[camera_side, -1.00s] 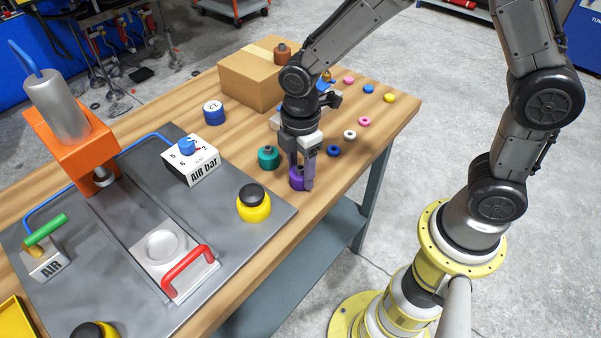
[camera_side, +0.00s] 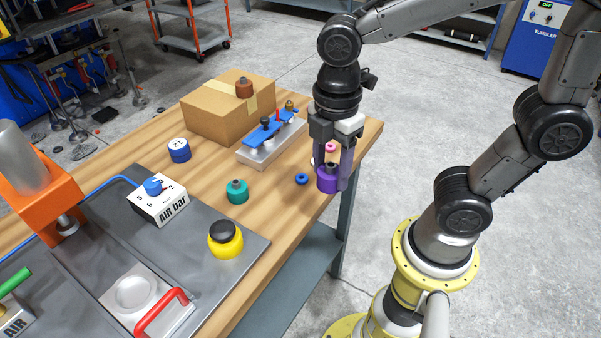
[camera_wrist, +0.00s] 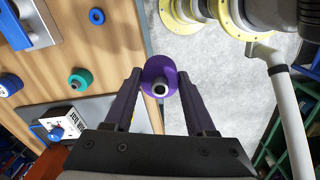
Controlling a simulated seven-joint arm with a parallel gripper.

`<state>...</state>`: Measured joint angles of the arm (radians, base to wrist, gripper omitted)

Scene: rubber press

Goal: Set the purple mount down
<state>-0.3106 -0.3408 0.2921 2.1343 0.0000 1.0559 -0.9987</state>
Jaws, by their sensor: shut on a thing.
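The purple mount (camera_side: 327,180) is a short cylinder with a dark stud on top. My gripper (camera_side: 335,172) is shut on it and holds it upright near the table's right edge. In the wrist view the mount (camera_wrist: 158,78) sits between the two fingertips (camera_wrist: 160,82), overlapping the table's edge and the floor. The side view does not clearly show its height above the table.
A teal mount (camera_side: 237,192) and a blue ring (camera_side: 301,179) stand left of my gripper. A blue-topped fixture (camera_side: 270,138) and a cardboard box (camera_side: 228,110) with a brown mount (camera_side: 244,88) are behind.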

